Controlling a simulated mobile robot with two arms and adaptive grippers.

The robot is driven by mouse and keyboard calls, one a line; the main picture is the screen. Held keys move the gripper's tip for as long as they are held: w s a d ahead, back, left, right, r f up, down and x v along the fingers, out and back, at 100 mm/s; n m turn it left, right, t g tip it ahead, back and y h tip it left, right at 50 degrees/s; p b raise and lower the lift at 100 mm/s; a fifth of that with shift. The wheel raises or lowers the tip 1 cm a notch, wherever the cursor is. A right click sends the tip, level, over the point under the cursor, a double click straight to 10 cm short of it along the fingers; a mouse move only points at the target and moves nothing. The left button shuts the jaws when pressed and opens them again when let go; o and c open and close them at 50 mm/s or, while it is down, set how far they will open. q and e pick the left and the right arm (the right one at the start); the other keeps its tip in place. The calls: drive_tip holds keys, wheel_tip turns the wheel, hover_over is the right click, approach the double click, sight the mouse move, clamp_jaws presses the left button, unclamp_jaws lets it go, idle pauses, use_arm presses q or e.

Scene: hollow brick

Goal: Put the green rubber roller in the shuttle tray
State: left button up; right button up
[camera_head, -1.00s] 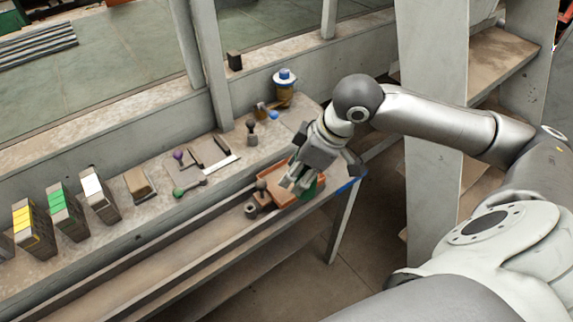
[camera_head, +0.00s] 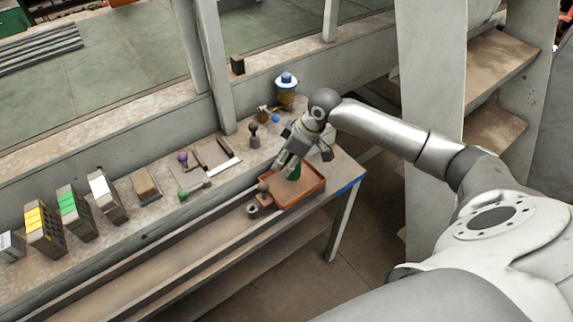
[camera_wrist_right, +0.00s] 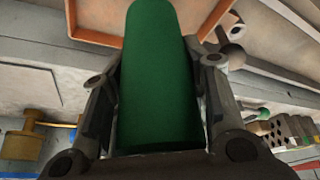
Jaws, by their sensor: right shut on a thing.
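The green rubber roller (camera_head: 295,172) is gripped by my right gripper (camera_head: 288,166) at the back side of the shuttle tray. In the right wrist view, the green roller (camera_wrist_right: 158,80) fills the space between the two fingers, and its far end overlaps the tray's orange rim (camera_wrist_right: 98,38). The shuttle tray (camera_head: 308,192) is a shallow orange-brown tray at the bench's right end. The roller's lower end is partly hidden, and I cannot tell whether it touches the tray floor. My left gripper is not in view.
A dark-knobbed piece (camera_head: 263,189) and a ring (camera_head: 252,210) sit just left of the tray. A blue-topped yellow container (camera_head: 286,88) stands behind the gripper. Several labelled blocks (camera_head: 75,212) line the bench's left. A grey post (camera_head: 212,65) rises behind the bench.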

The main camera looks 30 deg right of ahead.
wheel_tip(320, 180, down, 3)
drive_tip(key=shift+w+p, duration=0.15)
drive_tip(key=shift+p, duration=0.55)
drive_tip(key=shift+f, duration=0.2)
drive_tip(key=o, duration=1.3)
drive_tip(key=shift+f, duration=0.15)
drive_tip(key=shift+o, duration=0.2)
drive_tip(key=b+v, duration=0.1)
drive_tip(key=v, duration=1.1)
drive_tip(key=shift+b, duration=0.4)
